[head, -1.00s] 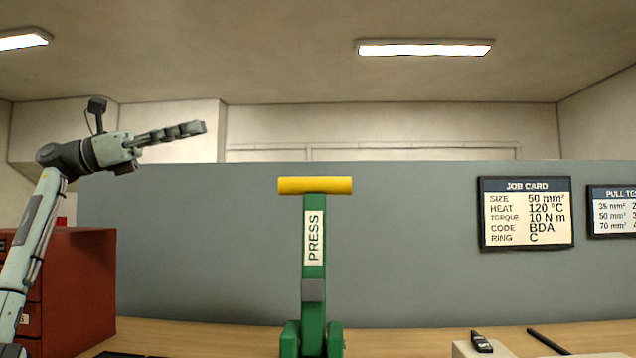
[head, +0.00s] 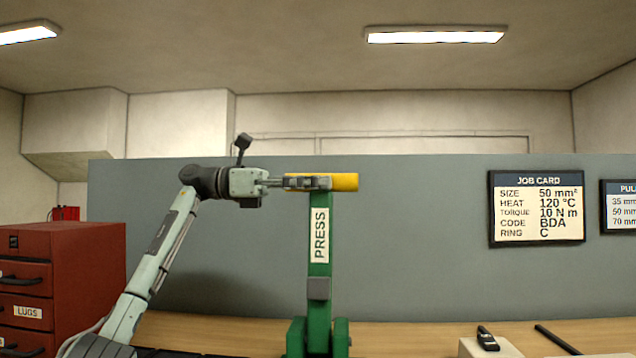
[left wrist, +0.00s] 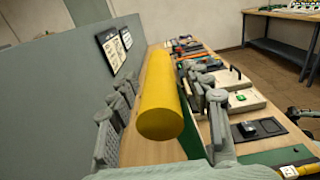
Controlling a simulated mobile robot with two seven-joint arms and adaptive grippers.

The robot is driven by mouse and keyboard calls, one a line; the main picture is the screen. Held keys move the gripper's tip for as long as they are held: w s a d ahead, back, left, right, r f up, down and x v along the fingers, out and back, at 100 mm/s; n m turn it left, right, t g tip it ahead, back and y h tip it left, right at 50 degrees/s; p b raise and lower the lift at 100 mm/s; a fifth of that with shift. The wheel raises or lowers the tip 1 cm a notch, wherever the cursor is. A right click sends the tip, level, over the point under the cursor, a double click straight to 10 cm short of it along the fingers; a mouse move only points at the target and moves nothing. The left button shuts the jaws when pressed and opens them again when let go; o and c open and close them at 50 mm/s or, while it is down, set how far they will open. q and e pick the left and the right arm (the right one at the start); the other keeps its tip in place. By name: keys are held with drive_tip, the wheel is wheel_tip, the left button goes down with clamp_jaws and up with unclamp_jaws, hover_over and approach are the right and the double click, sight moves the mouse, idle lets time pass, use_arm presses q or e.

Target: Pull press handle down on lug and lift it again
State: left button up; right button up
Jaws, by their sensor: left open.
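The green press (head: 318,280) stands upright on the bench with its lever raised and a "PRESS" label on it. Its yellow handle bar (head: 346,182) lies level across the top. My left gripper (head: 310,183) is at the left part of the handle and covers some of it in the head view. In the left wrist view the handle (left wrist: 160,105) lies between the spread fingers of my left gripper (left wrist: 165,110), which is open. The lug cannot be made out. My right gripper is not in view.
A red drawer cabinet (head: 62,275) marked "LUGS" stands at the left. A grey partition (head: 420,240) is behind the press, with a job card (head: 537,207) on it. A pale box (head: 490,346) with a small dark device stands at the lower right.

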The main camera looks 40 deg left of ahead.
use_arm(q)
drive_tip(key=shift+d, duration=0.1)
clamp_jaws()
idle(0.3)
